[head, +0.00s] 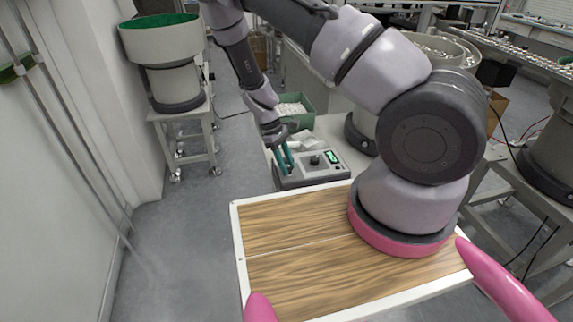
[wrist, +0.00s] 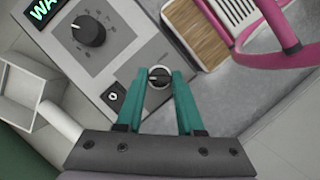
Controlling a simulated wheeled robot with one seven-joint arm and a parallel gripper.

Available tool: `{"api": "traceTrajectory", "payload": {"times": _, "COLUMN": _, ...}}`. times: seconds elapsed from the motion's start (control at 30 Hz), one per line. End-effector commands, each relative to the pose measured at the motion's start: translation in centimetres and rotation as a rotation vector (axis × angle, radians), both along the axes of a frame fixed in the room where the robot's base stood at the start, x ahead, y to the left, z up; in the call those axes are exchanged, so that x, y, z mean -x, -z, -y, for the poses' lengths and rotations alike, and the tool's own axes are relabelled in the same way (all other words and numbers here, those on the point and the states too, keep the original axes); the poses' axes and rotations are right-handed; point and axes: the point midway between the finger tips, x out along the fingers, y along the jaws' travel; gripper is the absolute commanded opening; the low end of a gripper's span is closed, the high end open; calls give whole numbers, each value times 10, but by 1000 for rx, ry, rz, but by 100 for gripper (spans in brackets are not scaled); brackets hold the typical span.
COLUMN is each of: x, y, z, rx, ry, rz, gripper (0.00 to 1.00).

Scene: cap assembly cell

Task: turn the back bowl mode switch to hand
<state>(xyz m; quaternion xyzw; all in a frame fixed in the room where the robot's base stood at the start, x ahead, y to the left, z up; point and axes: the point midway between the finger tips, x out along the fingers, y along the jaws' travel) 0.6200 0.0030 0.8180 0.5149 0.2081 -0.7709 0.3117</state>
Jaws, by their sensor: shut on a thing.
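The control box (head: 318,168) stands beyond my wooden deck, and in the wrist view its grey panel (wrist: 92,72) fills the upper left. A small round black mode switch (wrist: 158,76) with a pale pointer mark sits between the teal fingers of my gripper (wrist: 158,78). The fingers touch or nearly touch its sides, and the gripper is shut on it. In the head view my gripper (head: 285,165) reaches down onto the left end of the box. The switch itself is hidden there by the fingers.
A large black knob (wrist: 88,30) and a lit green display (wrist: 42,10) are on the same panel. A green bin (head: 292,108) of small parts stands behind the box. A bowl feeder (head: 160,45) stands at left. Floor (head: 190,225) at left is clear.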

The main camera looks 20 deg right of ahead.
Motion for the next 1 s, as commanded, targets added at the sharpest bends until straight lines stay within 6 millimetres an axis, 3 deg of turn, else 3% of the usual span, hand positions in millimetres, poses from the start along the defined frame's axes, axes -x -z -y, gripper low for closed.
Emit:
{"api": "traceTrajectory", "payload": {"times": 0.37, "x": -2, "y": -1, "z": 2, "rx": -4, "ry": 212, "rz": 1, "gripper": 0}}
{"api": "traceTrajectory", "payload": {"times": 1.0, "x": -3, "y": -1, "z": 5, "rx": -3, "ry": 818, "rz": 1, "gripper": 0}}
